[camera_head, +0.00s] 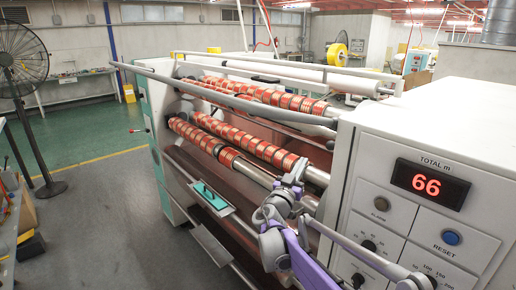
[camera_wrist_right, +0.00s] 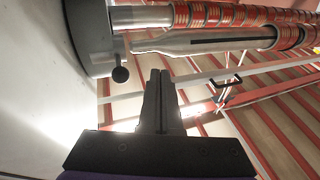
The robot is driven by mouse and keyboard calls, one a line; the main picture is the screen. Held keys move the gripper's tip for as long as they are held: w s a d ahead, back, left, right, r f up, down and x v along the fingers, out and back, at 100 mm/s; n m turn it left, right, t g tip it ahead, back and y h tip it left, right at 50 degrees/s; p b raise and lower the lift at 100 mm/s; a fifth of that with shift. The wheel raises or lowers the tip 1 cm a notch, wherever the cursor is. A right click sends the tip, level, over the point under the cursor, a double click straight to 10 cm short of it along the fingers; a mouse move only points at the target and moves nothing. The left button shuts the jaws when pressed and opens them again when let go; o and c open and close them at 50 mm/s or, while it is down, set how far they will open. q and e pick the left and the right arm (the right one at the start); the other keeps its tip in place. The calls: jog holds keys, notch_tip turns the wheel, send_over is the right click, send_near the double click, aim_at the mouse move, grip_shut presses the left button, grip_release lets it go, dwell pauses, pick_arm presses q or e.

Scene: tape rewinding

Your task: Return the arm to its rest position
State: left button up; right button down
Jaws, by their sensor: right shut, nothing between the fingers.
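My right arm, with grey joints and a purple link (camera_head: 304,258), reaches up from the lower right in the head view, in front of the tape rewinding machine. My right gripper (camera_head: 298,172) is near the right end of the lower shaft with red tape rolls (camera_head: 240,144). In the right wrist view the gripper's black fingers (camera_wrist_right: 160,73) are together with nothing between them. I cannot tell whether the gripper touches the shaft. My left gripper is not in view.
The white control cabinet (camera_head: 466,119) with a red display reading 66 (camera_head: 427,184) stands close on the right. Grey bars (camera_head: 225,97) cross the machine's front. A teal tray (camera_head: 211,196) sits lower left. The grey floor (camera_head: 100,220) at left is open, with a fan (camera_head: 22,62) beyond.

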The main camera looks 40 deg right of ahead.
jog(key=s+a+f+n+y, duration=0.4)
jog(key=a+f+y, duration=0.3)
jog(key=a, duration=0.7)
jog(key=s+a+f+n+y, duration=0.5)
jog(key=a+f, duration=0.6)
jog(key=a, duration=0.4)
jog(key=s+a+f+n+y, duration=0.5)
jog(key=a+f+y, duration=0.3)
jog(key=a, duration=0.7)
jog(key=shift+a+f+n+y, duration=0.15)
jog(key=shift+f+n+y, duration=0.2)
jog(key=shift+f, duration=0.35)
